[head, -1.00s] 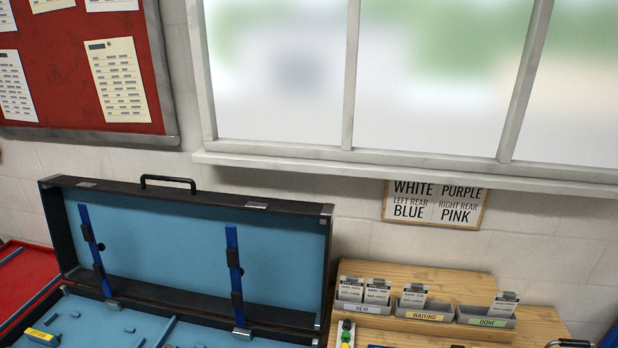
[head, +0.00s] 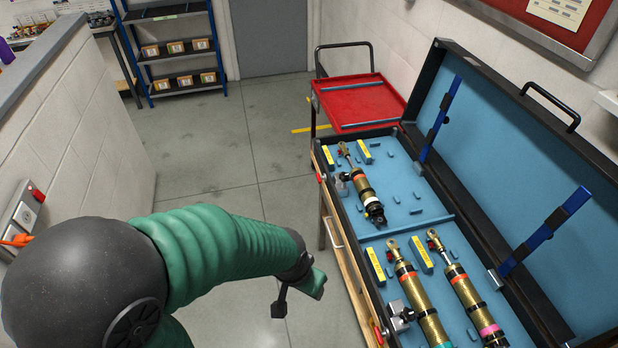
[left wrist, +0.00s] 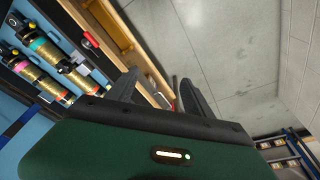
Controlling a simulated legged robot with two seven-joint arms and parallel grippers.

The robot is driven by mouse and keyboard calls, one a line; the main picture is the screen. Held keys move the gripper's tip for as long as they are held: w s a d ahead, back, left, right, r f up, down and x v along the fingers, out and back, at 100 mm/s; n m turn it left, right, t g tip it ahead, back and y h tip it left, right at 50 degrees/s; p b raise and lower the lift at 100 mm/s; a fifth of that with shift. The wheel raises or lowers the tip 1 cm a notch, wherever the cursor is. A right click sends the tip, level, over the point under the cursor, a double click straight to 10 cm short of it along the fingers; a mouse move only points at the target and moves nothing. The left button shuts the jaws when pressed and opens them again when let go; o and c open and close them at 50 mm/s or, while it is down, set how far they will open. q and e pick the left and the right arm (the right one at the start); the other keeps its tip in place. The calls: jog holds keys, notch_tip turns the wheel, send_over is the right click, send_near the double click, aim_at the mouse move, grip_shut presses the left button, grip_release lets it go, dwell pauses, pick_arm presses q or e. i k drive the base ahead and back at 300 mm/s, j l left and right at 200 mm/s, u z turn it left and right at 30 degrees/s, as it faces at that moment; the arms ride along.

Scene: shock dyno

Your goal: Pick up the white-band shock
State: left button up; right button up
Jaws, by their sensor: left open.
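An open case (head: 447,216) with a blue lining holds several gold shocks. The shock in its far compartment (head: 366,190) has an orange band and what looks like a pale or white band. Two nearer shocks lie side by side, one with a teal band (head: 420,305), one with a pink band (head: 470,300). Both also show at the upper left of the left wrist view. My left gripper (left wrist: 160,92) is open and empty, its two dark fingers apart over the floor. In the head view its arm reaches left of the case, apart from the shocks. My right gripper is out of view.
A red-topped cart (head: 362,104) stands beyond the case. The case's raised lid (head: 510,150) with blue straps stands on the right. A wall (head: 75,140) is on the left and a blue shelf (head: 170,50) at the back. The floor between is clear.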

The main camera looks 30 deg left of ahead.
aim_at(373, 209)
jog(key=u, duration=0.55)
jog(key=i+j+z, duration=0.3)
jog(key=i+j, duration=0.15)
jog(key=i+j+z, duration=0.3)
jog(key=i+j, duration=0.3)
